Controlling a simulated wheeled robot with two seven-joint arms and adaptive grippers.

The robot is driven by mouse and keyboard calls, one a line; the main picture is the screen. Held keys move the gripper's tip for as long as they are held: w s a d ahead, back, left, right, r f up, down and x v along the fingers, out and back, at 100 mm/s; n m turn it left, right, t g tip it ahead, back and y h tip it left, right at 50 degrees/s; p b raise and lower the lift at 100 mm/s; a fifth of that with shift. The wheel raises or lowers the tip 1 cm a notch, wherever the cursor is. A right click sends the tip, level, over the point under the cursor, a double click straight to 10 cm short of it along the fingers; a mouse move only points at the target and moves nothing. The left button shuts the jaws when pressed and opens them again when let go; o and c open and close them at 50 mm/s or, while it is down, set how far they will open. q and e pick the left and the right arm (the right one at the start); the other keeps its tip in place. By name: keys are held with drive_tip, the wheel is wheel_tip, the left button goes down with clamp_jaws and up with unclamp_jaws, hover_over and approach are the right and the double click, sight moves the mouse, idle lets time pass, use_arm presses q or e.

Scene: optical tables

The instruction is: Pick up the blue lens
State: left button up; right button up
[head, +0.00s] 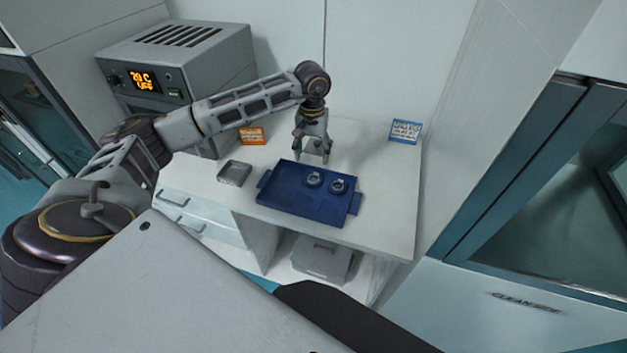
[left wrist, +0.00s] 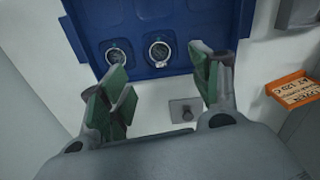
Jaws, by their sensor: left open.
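Two small round lenses in metal rings sit side by side on a blue tray (head: 280,203): a left one (head: 314,179) and a right one (head: 338,185). Their tints are too small to tell which is blue. My left gripper (head: 312,157) is open and empty, pointing down above the counter at the tray's back edge, behind the left lens. In the left wrist view, its green-padded fingers (left wrist: 160,68) are spread apart. The lenses (left wrist: 118,54) (left wrist: 160,51) lie beyond them on the tray (left wrist: 190,12). My right gripper is out of view.
A small grey dish (head: 235,173) is left of the tray. An orange sign (head: 251,136), a blue sign (head: 405,131) and a grey heater box (head: 180,75) stand behind. The counter's right side (head: 395,200) is clear.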

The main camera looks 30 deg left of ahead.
use_arm(q)
hover_over(313, 178)
drive_tip(key=f, duration=0.4)
drive_tip(key=shift+s+d+f+p, duration=0.1)
drive_tip(key=shift+s+f+p, duration=0.2)
drive_tip(key=shift+s, duration=0.1)
drive_tip(key=shift+f, duration=0.85)
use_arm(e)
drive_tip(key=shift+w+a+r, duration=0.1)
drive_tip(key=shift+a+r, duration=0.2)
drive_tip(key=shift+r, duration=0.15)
use_arm(q)
drive_tip(key=shift+f, duration=0.1)
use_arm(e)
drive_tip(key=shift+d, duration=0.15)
use_arm(q)
drive_tip(key=shift+w+f+p, duration=0.15)
drive_tip(key=shift+f+p, duration=0.25)
drive_tip(key=shift+f, duration=0.6)
drive_tip(key=shift+w+f+p, duration=0.15)
drive_tip(key=shift+f+p, duration=0.25)
drive_tip(key=shift+f, duration=1.05)
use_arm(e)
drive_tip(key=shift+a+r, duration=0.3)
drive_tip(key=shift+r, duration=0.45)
use_arm(q)
drive_tip(key=shift+c, duration=0.5)
